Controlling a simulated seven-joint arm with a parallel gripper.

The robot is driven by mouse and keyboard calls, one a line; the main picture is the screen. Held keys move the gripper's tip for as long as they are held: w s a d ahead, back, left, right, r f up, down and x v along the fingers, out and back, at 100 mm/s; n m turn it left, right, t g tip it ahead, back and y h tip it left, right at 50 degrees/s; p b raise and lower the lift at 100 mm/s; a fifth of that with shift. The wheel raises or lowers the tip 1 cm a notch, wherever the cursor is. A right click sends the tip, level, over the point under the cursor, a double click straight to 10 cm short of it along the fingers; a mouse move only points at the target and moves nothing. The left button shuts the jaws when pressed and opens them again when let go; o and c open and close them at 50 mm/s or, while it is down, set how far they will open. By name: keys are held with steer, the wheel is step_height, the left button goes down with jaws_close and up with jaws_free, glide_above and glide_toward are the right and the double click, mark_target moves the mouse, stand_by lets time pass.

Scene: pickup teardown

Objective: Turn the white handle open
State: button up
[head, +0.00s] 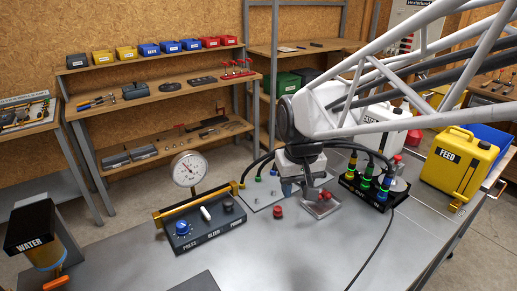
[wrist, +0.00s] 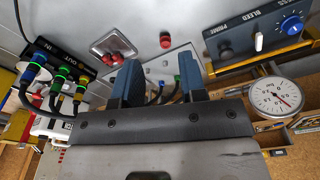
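The white handle (head: 206,213) is a small, short lever on the dark control box (head: 207,231), by the BLEED label. It sits between a blue knob (head: 182,228) and a black knob (head: 228,206). In the wrist view the white handle (wrist: 258,41) shows at the upper right, off to the side of my fingers. My gripper (head: 306,185) is above the table, to the right of the box and apart from it. In the wrist view my gripper (wrist: 160,82) is open, with nothing between its two fingers.
A pressure gauge (head: 188,170) stands up behind the box, with a yellow bar beside it. A red cap (head: 277,212) and a small metal tray (head: 321,207) lie near my gripper. A hose block (head: 366,190) and yellow FEED can (head: 458,165) stand right. The table's front is mostly clear.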

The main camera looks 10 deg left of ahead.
steer(key=w+a+f+n, duration=0.2)
steer(key=w+a+f, duration=0.1)
steer(key=a, duration=1)
steer(key=n+g, duration=0.1)
steer(key=n, duration=0.1)
glide_above(205, 211)
step_height(205, 211, down, 5)
steer(key=shift+r, duration=0.15)
steer(key=shift+f, duration=3.9)
jaws_close()
